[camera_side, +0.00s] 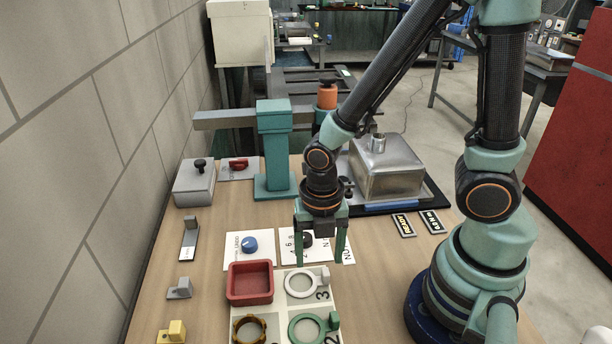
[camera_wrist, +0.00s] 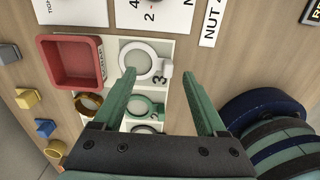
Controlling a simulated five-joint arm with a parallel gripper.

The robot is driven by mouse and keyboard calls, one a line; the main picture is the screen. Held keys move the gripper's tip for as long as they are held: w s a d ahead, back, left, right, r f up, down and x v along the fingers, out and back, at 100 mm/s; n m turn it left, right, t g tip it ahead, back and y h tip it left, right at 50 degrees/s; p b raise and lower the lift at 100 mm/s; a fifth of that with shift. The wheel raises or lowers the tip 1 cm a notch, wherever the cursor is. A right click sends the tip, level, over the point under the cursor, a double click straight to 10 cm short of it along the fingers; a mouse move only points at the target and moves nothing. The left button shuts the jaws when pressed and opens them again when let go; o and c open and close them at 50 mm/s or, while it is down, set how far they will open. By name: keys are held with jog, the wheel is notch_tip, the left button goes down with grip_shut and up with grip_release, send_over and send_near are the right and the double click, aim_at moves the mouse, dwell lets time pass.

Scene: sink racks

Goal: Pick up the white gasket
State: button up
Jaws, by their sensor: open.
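The white gasket (camera_side: 325,276) is a flat ring with a raised tab. It lies on the pale board beside the number 3. It also shows in the wrist view (camera_wrist: 166,68), top centre, close to the left fingertip. My gripper (camera_side: 320,262) is open and empty, pointing down above and slightly behind the gasket in the side view. In the wrist view the two green fingers (camera_wrist: 160,74) are spread wide, with the gasket's tab between their tips and most of its ring to the left. They appear apart from it.
A red square tray (camera_side: 250,268) stands left of the gasket. A green gasket (camera_side: 334,320) and a brass ring (camera_side: 236,330) lie nearer the camera. A blue knob (camera_side: 249,244) is behind the tray. A metal box (camera_side: 385,165) stands farther back.

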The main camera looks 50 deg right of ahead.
aim_at(320, 279)
jog(key=f, duration=0.3)
jog(key=shift+s+d, duration=0.1)
jog(key=shift+s, duration=0.15)
jog(key=shift+f, duration=0.85)
grip_shut()
